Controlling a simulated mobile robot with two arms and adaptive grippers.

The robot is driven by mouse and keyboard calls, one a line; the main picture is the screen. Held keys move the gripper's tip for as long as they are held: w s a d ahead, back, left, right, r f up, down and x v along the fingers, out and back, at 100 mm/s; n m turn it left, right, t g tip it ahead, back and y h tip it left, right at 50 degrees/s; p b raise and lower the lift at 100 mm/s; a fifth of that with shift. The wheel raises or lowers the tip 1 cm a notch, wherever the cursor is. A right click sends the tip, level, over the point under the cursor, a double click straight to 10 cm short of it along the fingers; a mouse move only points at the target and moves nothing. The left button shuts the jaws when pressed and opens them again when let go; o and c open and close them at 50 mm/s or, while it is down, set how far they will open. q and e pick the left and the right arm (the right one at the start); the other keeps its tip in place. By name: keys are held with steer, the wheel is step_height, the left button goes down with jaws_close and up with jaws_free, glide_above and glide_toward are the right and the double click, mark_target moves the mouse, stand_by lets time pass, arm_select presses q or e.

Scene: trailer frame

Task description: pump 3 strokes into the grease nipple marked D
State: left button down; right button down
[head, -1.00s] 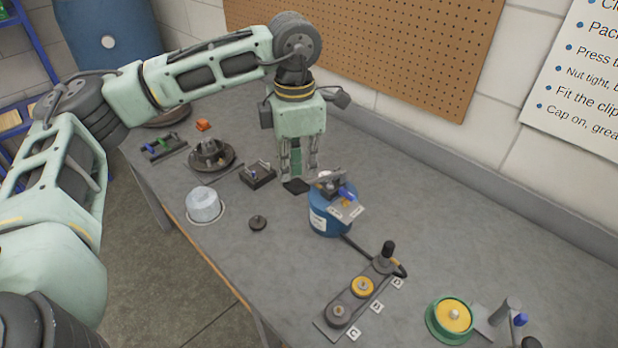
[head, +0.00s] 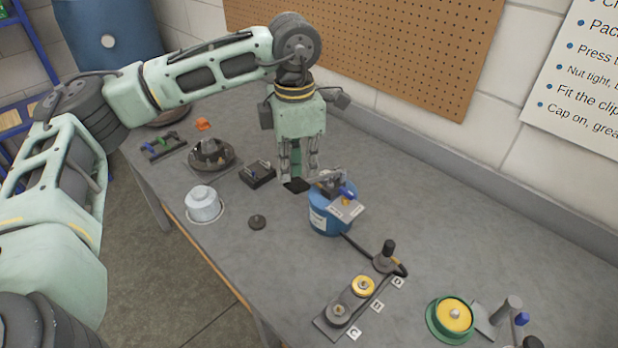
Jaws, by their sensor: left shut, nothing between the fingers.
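The blue grease pump (head: 330,220) stands mid-bench with a dark head and lever (head: 326,184) on top. A black hose (head: 358,247) runs from it to a black upright coupler (head: 388,250) at the far end of a grey plate (head: 326,324). The coupler stands by the tag D (head: 397,282); the nipple under it is hidden. My left gripper (head: 299,182) points down just behind and left of the pump head, shut and empty. I cannot tell whether it touches the lever. My right gripper is not in view.
A yellow-topped part (head: 363,287) and a grey part (head: 338,314) sit on the plate by other tags. A green-rimmed yellow hub (head: 452,319) lies at right. A white cup (head: 203,204) and a small dark knob (head: 257,222) stand left of the pump. The back right bench is clear.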

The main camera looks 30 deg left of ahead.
mark_target(294, 183)
arm_select(q)
steer(key=shift+s+a+f+b, duration=0.1)
steer(key=shift+s+f+b, duration=0.1)
steer(key=shift+f+b, duration=0.5)
steer(key=shift+s+a+f+b, duration=0.15)
steer(key=shift+f+b, duration=0.3)
steer(key=shift+f, duration=0.35)
steer(key=shift+d+f, duration=0.1)
steer(key=shift+s+f+b, duration=0.25)
steer(key=shift+f+b, duration=0.75)
steer(key=shift+f, duration=0.05)
steer(key=shift+f+b, duration=1)
steer(key=shift+f, duration=0.3)
